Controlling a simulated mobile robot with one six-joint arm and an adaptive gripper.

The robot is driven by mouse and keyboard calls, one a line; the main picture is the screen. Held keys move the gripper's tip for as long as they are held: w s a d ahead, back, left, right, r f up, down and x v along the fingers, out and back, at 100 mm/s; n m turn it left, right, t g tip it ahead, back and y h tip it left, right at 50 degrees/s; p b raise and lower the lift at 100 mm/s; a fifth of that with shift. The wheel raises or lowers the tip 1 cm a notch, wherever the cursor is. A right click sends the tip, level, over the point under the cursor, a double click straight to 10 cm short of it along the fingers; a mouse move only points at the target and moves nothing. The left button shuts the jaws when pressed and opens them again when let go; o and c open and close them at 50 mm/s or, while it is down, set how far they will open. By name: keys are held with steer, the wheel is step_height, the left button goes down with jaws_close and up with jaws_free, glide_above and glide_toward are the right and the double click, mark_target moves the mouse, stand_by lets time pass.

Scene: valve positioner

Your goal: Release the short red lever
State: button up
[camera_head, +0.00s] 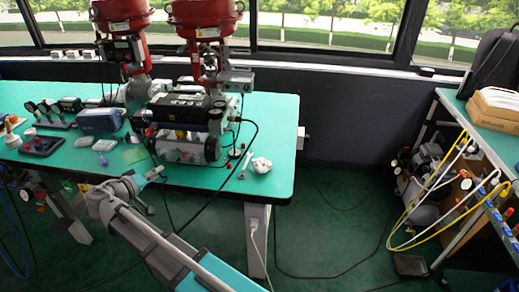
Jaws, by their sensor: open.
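The valve positioner unit (183,108) stands on the green table, with a silver cylinder-like part (188,150) along its front. Small red parts show on it, one at its front left (150,132). They are too small to tell which one is the short red lever. My gripper (158,172) is open, at the table's front edge, below and left of the silver part. A gap to the unit seems to show, but contact cannot be judged. My arm comes up from the bottom of the picture.
Two red valve actuators (205,14) rise behind the unit. A blue-grey device (98,120), gauges and a dark tray (42,146) lie to the left. A crumpled white item (262,165) and a wrench-like tool (246,165) lie right. The table's right end (275,130) is mostly clear.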

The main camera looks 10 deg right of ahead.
steer(key=s+d+r+m+g+y+p, duration=0.1)
steer(key=s+d+r+g+y+p, duration=0.1)
steer(key=d+p, duration=0.5)
steer(key=s+d+r+g+y+p, duration=0.1)
steer(key=d+r+g+p, duration=0.3)
steer(key=d, duration=1)
steer(key=s+d+r+m+g+y+p, duration=0.1)
steer(key=s+d+r+g+y+p, duration=0.1)
steer(key=d+p, duration=0.8)
steer(key=shift+s+d+r+m+g+y+p, duration=0.35)
steer(key=shift+s+r+g, duration=0.3)
steer(key=shift+s+g, duration=0.55)
steer(key=shift+w, duration=0.25)
steer(key=w+a+f+t+h+b, duration=0.2)
steer(key=a+b, duration=0.5)
steer(key=a, duration=0.4)
steer(key=w+a+f+n+t+h+b, duration=0.1)
steer(key=w+a+f+t+h+b, duration=0.1)
steer(key=a+b, duration=0.6)
steer(key=w+a+f+n+t+h+b, duration=0.1)
steer(key=a+f+t+b, duration=0.4)
steer(key=a, duration=0.8)
steer(key=shift+w+a+f+n+t+h+b, duration=0.15)
steer(key=shift+w+a+t+h+b, duration=0.2)
steer(key=shift+w+b, duration=0.3)
steer(key=shift+w+a+n+t+h+b, duration=0.1)
steer(key=shift+w+t+b, duration=0.4)
steer(key=shift+b, duration=0.1)
steer(key=shift+w+d, duration=0.1)
steer(key=shift+d, duration=0.05)
